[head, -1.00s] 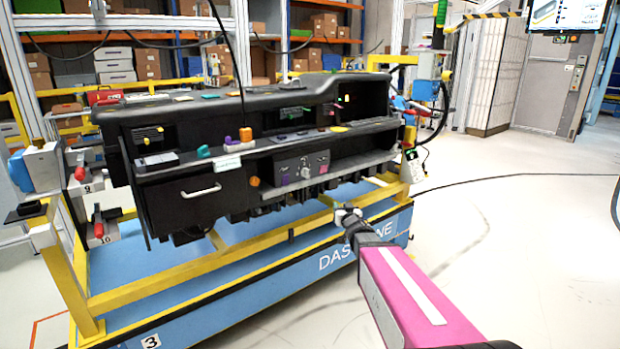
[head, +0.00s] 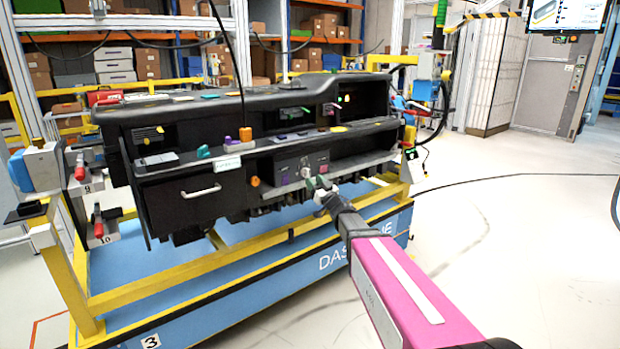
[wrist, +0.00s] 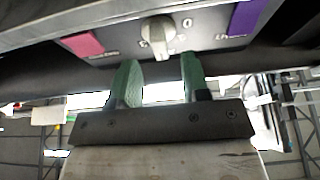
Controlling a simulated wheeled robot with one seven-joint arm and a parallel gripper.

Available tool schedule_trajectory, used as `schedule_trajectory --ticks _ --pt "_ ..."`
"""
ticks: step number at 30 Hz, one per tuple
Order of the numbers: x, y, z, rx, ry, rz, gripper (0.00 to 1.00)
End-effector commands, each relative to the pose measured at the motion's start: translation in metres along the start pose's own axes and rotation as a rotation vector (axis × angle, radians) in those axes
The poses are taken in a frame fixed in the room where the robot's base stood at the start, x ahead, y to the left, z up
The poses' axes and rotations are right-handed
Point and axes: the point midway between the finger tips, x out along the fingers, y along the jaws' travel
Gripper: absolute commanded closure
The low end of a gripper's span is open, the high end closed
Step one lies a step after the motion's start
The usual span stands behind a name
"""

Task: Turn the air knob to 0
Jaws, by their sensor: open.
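The air knob (wrist: 157,32) is a pale round knob with a pointer grip on a grey panel in the wrist view. A "0" mark shows at its right. The pointer grip hangs toward the bottom of that picture. My gripper (wrist: 156,72) is open, its two green fingers apart and just short of the knob, with the knob between their lines. I see no contact. In the head view my gripper (head: 318,184) is in front of the panel (head: 290,168) on the black dashboard and partly hides the knob.
A pink button (wrist: 83,44) and a purple button (wrist: 243,17) flank the knob. A dashboard ledge (head: 350,132) runs above the panel. A drawer with a handle (head: 201,191) is at the left. The yellow frame and blue cart base (head: 230,300) stand below. The floor at right is clear.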

Motion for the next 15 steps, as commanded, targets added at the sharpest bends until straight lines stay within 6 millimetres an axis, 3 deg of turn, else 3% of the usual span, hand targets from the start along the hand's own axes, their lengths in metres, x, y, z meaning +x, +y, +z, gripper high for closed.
schedule_trajectory --ticks 6,15 --pt "0.028 0.0 0.001 0.0 0.0 0.0 0.57" --pt "0.035 0.0 0.0 0.0 0.0 0.001 0.57"
